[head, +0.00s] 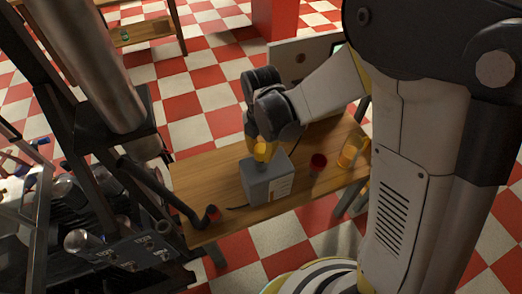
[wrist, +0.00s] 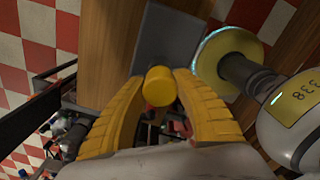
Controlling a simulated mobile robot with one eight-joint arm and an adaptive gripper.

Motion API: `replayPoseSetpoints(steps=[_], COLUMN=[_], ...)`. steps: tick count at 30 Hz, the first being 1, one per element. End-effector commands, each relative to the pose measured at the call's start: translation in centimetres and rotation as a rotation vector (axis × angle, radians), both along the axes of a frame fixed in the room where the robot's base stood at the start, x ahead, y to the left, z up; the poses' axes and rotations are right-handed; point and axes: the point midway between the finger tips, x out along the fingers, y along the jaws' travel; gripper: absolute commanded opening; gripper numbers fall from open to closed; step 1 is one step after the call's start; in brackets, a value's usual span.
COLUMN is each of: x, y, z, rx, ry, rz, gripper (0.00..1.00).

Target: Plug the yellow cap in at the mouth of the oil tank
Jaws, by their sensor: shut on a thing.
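My gripper (head: 256,141) reaches down over the wooden table in the head view. In the wrist view its two yellow fingers (wrist: 161,77) are closed around a short yellow cap (wrist: 159,88). In the head view the yellow cap (head: 263,152) shows above the top of a grey box (head: 266,186), which may be the oil tank. The grey box also shows beyond the fingertips in the wrist view (wrist: 165,40). I cannot tell whether the cap touches the box. No tank mouth is clearly visible.
On the table (head: 205,175), a red cylinder (head: 317,161) and a yellow jug-like container (head: 350,151) stand right of the box. A dark bent pipe with a red end (head: 213,213) reaches over the table's left part. Dark machinery (head: 110,245) fills the left side.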

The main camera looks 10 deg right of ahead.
Motion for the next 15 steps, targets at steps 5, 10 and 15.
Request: replayPoseSetpoints(steps=[5,10,15], x=[0.0,0.0,0.0], y=[0.0,0.0,0.0], z=[-0.67,-1.09,-0.96], rx=[0.0,0.0,0.0], ry=[0.0,0.0,0.0], rz=[0.0,0.0,0.0], gripper=[0.06,0.06,0.56])
